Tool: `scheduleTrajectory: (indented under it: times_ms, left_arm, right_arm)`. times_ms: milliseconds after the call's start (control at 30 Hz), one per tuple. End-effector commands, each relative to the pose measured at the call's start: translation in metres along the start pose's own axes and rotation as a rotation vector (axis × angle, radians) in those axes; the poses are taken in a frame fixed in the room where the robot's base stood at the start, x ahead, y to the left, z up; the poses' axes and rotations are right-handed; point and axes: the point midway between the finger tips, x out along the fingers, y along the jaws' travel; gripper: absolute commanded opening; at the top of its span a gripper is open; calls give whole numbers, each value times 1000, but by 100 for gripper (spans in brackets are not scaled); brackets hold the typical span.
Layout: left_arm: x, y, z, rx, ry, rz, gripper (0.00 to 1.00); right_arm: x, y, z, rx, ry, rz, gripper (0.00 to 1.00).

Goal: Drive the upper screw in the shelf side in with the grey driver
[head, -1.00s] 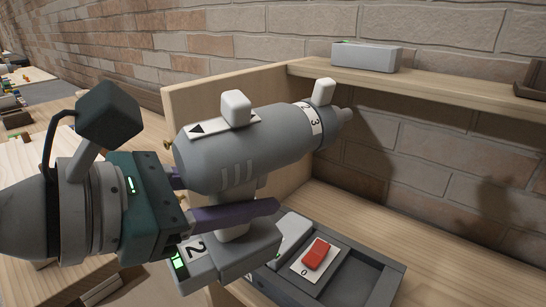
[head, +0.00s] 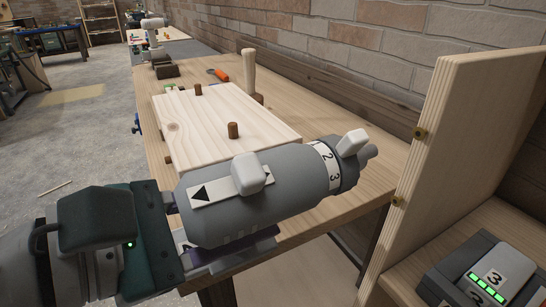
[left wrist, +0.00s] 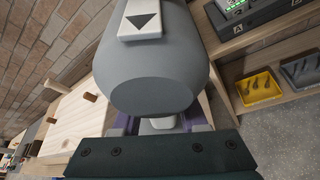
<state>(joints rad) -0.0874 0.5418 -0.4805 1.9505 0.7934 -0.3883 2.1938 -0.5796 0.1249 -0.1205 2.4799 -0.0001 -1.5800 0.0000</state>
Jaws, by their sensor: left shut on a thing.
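My left gripper (head: 232,252) is shut on the handle of the grey driver (head: 265,195), which also shows from behind in the left wrist view (left wrist: 150,80). The driver lies roughly level, its nose pointing right towards the shelf side (head: 462,125). The upper screw (head: 420,133) is a brass head standing out from the panel's edge face, and the lower screw (head: 398,201) sits below it. The driver's tip appears left of the upper screw and apart from it; the depth is hard to judge. The driver's ring shows 1, 2, 3. My right gripper is out of view.
A wooden bench (head: 330,190) carries a pale board (head: 215,120) with brown pegs, behind the driver. A charger (head: 450,285) with a battery (head: 500,270) marked 3 and green bars stands right of the panel. A yellow tray (left wrist: 259,87) shows in the left wrist view.

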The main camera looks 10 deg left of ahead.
Motion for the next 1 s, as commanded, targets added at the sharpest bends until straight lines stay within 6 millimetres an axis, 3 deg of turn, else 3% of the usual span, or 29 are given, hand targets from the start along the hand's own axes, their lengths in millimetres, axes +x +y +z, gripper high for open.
scheduleTrajectory:
  times_ms: [333,700,1000]
  left_arm:
    - [0,4,5,-2,-4,7,0]
    - [37,4,19,-2,-6,9,0]
    - [51,3,24,0,-5,7,0]
  right_arm:
    - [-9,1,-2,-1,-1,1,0]
    - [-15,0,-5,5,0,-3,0]
    - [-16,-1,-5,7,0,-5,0]
